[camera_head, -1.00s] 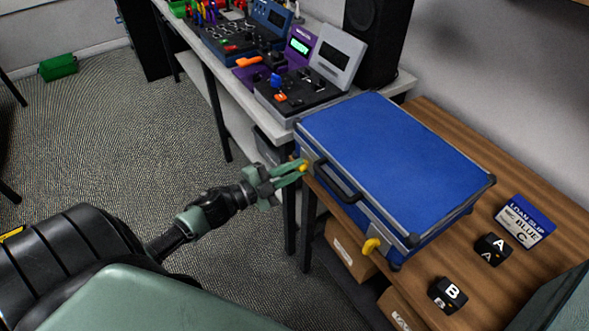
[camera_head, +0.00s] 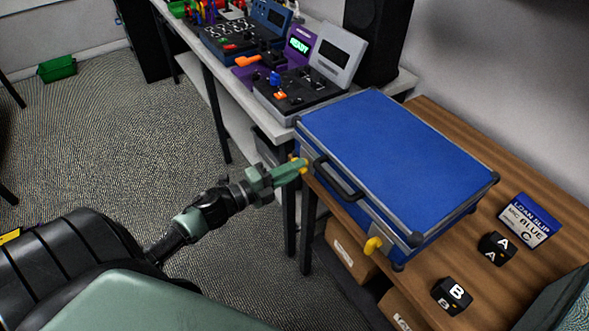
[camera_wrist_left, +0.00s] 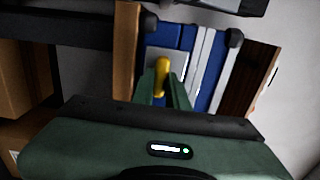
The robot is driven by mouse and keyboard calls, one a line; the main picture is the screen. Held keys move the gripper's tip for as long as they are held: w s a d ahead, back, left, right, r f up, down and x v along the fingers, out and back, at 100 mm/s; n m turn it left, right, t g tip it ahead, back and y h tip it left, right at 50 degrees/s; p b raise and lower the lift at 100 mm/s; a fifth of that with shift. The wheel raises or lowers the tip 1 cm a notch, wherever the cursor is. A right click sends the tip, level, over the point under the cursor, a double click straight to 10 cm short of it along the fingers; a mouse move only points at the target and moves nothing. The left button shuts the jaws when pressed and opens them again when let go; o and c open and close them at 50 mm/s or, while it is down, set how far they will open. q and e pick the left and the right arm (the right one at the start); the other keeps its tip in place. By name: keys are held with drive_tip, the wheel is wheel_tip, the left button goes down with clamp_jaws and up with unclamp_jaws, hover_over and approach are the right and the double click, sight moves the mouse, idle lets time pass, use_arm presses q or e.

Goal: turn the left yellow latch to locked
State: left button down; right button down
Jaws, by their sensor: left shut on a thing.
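The blue case (camera_head: 390,145) lies closed on the wooden bench, its black handle (camera_head: 338,180) on the front side. The left yellow latch (camera_head: 305,163) is at the case's left front corner, mostly hidden by the fingers. My left gripper (camera_head: 298,167) is shut on it. In the left wrist view the yellow latch (camera_wrist_left: 161,76) stands between the green fingers, its lower part hidden. The other yellow latch (camera_head: 373,245) sits at the right end of the case's front and is untouched. My right gripper is not in view.
A loan slip card (camera_head: 530,220) and two black blocks, A (camera_head: 497,248) and B (camera_head: 452,296), are on the wooden bench (camera_head: 425,275) right of the case. Electronic devices (camera_head: 300,85) stand on the table behind. Cardboard boxes (camera_head: 348,250) sit below.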

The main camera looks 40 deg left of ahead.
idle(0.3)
use_arm(q)
drive_tip(key=c, duration=1.4)
unclamp_jaws()
drive_tip(key=b+v, duration=0.1)
drive_tip(key=v, duration=0.7)
drive_tip(key=shift+d, duration=0.1)
